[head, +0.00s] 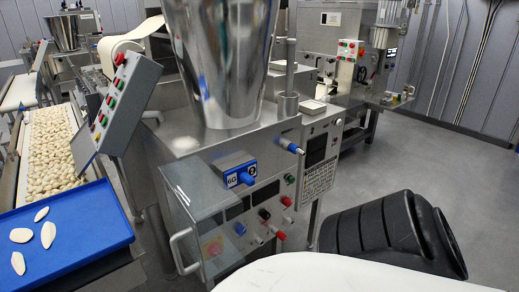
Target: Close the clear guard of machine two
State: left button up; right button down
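A steel machine (205,143) with a large shiny hopper (222,60) stands in the middle of the head view. A clear guard (200,205) with a pale bar handle (183,250) is on the machine's front left side. Controls show behind or beside the clear panel. I cannot tell surely how far the guard stands from the machine's face. Neither of my grippers is in view.
At left, a blue tray (75,245) holds several pale pasta pieces, by a conveyor (50,150) of filled pasta and a tilted button panel (118,105). Another machine (335,45) stands behind. The grey floor (440,160) at right is open.

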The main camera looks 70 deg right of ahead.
aim_at(183, 234)
jog(key=z, duration=2.05)
jog(key=k, duration=0.7)
jog(key=u, duration=0.95)
jog(key=i, duration=0.55)
jog(key=u, duration=0.05)
